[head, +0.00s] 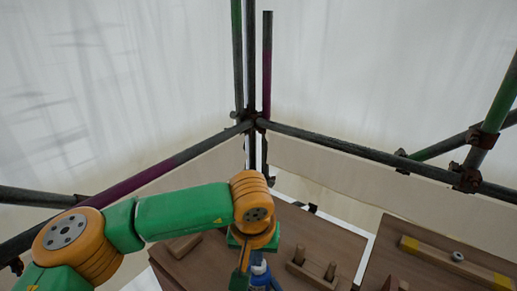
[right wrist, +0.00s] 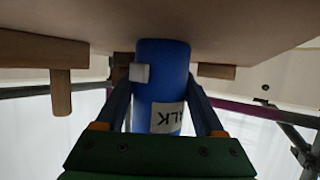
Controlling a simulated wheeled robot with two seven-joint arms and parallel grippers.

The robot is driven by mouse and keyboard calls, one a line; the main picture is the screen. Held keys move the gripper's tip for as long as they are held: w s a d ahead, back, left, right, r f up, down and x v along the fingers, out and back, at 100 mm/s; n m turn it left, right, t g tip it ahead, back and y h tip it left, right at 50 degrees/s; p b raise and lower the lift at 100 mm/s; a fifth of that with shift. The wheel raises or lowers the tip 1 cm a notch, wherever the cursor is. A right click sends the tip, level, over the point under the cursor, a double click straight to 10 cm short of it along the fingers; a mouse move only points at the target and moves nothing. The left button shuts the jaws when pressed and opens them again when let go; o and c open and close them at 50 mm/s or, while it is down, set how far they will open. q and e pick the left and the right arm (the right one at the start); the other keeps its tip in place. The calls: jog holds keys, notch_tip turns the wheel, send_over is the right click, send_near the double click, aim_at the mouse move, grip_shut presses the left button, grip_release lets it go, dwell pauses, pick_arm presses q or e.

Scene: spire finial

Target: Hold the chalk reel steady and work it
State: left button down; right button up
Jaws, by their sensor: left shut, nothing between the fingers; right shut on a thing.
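The chalk reel is a blue cylinder with a white label, seen in the right wrist view (right wrist: 162,70). Its label lettering looks upside down there, and a small white block (right wrist: 139,73) sticks out at its left side. My right gripper (right wrist: 158,92) is shut on the reel, one blue finger on each side. In the head view a blue and white part of the reel (head: 259,272) shows low in the middle. My left gripper (head: 241,273) is shut and empty, pointing down just left of the reel. Whether it touches the reel cannot be told.
Wooden boards (head: 330,238) lie below, one with upright pegs (head: 330,270). Scaffold tubes (head: 350,148) cross behind, before pale sheeting.

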jog(key=o, duration=1.5)
jog(key=shift+s, duration=0.1)
